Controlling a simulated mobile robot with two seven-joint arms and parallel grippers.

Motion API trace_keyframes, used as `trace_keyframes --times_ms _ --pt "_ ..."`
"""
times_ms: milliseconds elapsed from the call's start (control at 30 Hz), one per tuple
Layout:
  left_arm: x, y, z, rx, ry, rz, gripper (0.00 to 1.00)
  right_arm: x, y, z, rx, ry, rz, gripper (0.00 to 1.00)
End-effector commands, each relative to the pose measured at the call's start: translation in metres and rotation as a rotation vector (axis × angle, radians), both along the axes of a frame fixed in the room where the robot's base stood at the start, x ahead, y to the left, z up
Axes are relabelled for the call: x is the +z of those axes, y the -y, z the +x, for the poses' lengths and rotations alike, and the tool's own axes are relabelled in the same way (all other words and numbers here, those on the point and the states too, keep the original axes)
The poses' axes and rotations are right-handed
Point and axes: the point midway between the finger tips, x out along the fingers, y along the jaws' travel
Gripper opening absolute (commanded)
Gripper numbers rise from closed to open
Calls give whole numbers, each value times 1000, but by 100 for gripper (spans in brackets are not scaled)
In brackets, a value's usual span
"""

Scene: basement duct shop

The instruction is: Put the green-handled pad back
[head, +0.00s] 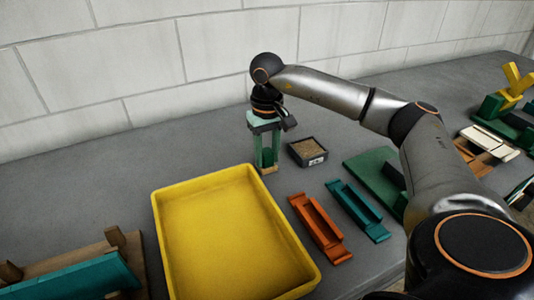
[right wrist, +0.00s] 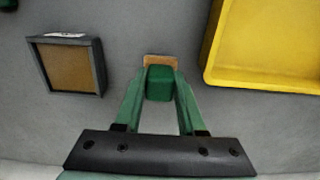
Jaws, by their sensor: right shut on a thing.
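The green-handled pad (right wrist: 160,62) has a tan base and a green block handle. In the head view its tan base (head: 268,170) shows low between my fingers. My right gripper (head: 266,158) points down with its fingers closed on the green handle, as the right wrist view (right wrist: 160,88) also shows. I cannot tell whether the pad touches the bench or hangs just above it. A small dark-rimmed square tray (head: 293,154) with a tan-brown inside and a white label stands just right of the pad; in the right wrist view the tray (right wrist: 102,66) is left of it. My left gripper is not in view.
An empty yellow tray (head: 165,236) lies in front of my right gripper. Orange (head: 318,228) and teal (head: 358,210) channel-shaped holders lie to its right, then a green board (head: 366,165). A teal piece on wood (head: 85,278) is front left. The back wall is close behind.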

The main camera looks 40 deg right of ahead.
Motion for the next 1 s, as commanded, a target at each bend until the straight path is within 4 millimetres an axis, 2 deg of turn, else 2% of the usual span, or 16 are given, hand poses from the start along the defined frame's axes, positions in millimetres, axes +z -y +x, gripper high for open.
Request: trace_keyframes --times_ms 100,133,367,600,733,867,1000 --pt "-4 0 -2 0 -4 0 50 -4 0 0 0 0 0 0" --pt "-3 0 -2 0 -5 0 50 -2 0 0 0 0 0 42" --pt "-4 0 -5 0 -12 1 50 -2 0 0 0 0 0 68" --pt "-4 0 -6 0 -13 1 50 -2 0 0 0 0 0 69" --pt "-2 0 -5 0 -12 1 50 6 0 1 0 3 1 69" --pt "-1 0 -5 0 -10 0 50 28 0 1 0 4 1 69" --pt "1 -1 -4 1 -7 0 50 60 -1 2 1 7 2 69"
